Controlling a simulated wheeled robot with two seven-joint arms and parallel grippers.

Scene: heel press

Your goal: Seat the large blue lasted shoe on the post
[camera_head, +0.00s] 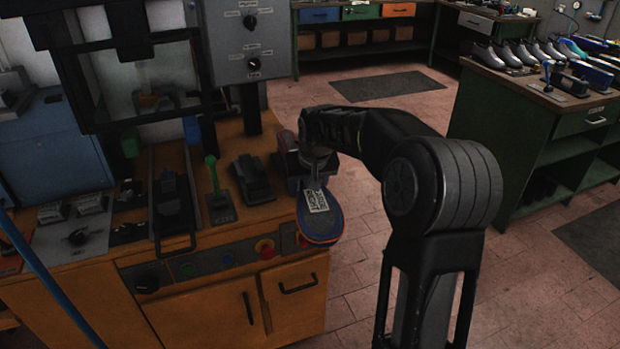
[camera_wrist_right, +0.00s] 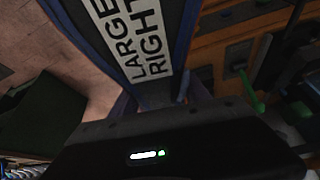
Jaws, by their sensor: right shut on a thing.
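The large blue shoe (camera_head: 322,224) is at the right edge of the wooden press bench, sole up, its toe end toward the camera. A white label on its sole reads "LARGE RIGHT" in the right wrist view, where the shoe (camera_wrist_right: 180,38) fills the upper middle. My right gripper (camera_head: 314,172) is shut on the shoe at the end away from the camera; its fingers (camera_wrist_right: 160,96) show low in the wrist view. I cannot make out the post; whether the shoe touches it or the bench is hidden. My left gripper is not in view.
The bench (camera_head: 275,214) carries a green-handled lever (camera_head: 213,178) and a black pedal-like block (camera_head: 252,180) left of the shoe. A grey control box (camera_head: 245,45) stands above. A green workbench (camera_head: 530,140) with several shoes is at right. Open floor lies between.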

